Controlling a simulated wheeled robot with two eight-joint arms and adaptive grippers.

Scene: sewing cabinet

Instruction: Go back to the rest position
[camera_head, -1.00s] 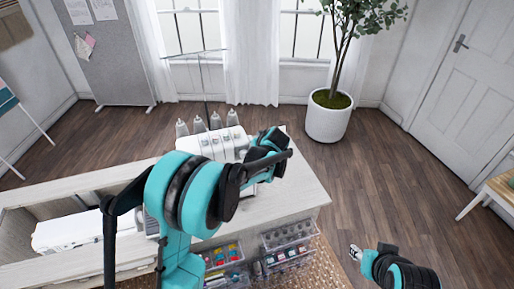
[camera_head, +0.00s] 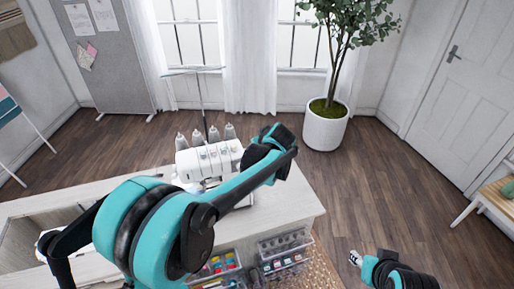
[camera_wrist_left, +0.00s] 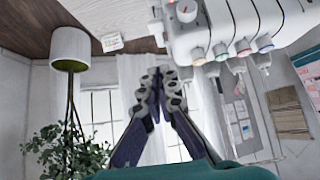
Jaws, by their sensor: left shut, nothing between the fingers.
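My left arm crosses the cabinet from the left in the head view, and its gripper is hidden there behind the arm links. In the left wrist view my left gripper (camera_wrist_left: 158,85) has its fingers together with nothing between them. It points past the white serger (camera_wrist_left: 225,25), which is beside the fingers and apart from them as far as I can tell. My right gripper (camera_head: 355,258) is low at the right in the head view, beside the cabinet over the floor. It is too small to tell whether its fingers are open.
The serger (camera_head: 208,158) with several thread cones stands on the pale cabinet top (camera_head: 285,203). Clear drawers (camera_head: 284,246) with sewing supplies are at its front. A white planter (camera_head: 325,128) stands behind. A wooden bench (camera_head: 497,195) is at the right. The floor between is clear.

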